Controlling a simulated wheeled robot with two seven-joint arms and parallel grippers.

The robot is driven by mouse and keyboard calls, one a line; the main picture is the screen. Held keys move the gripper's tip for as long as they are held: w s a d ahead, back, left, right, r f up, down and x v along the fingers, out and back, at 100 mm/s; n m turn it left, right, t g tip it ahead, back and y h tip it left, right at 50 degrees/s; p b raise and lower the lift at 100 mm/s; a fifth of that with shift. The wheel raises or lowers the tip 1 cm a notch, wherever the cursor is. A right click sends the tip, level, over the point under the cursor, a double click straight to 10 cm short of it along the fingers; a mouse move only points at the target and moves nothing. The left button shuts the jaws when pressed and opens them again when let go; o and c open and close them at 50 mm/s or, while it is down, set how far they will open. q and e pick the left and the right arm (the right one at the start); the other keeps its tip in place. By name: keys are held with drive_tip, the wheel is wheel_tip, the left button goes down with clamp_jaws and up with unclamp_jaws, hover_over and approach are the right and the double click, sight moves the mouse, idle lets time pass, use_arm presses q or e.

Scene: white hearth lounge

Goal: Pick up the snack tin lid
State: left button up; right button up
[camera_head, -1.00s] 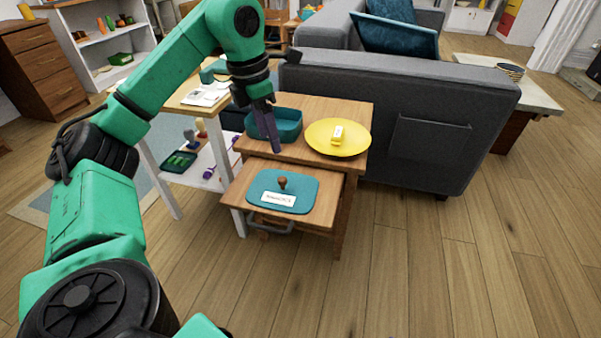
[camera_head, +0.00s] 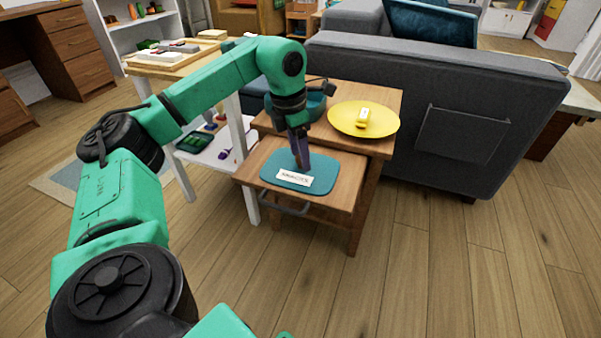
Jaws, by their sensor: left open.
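The snack tin lid (camera_head: 323,172) is a flat teal rounded rectangle with a white label. It lies on the pulled-out lower wooden shelf of the side table. My left gripper (camera_head: 301,162) points down over the middle of the lid and is open. Its fingers cover the spot where the lid's brown knob stands, so I cannot see whether they touch it. The teal tin (camera_head: 315,106) stands on the table top behind, partly hidden by my left arm. My right gripper is not in view.
A grey sofa (camera_head: 440,90) stands close behind and right. A white-legged stand (camera_head: 235,135) is close on the left. Open floor lies in front.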

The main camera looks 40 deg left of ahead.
use_arm(q)
drive_tip(key=shift+r, duration=0.1)
clamp_jaws()
idle(1.2)
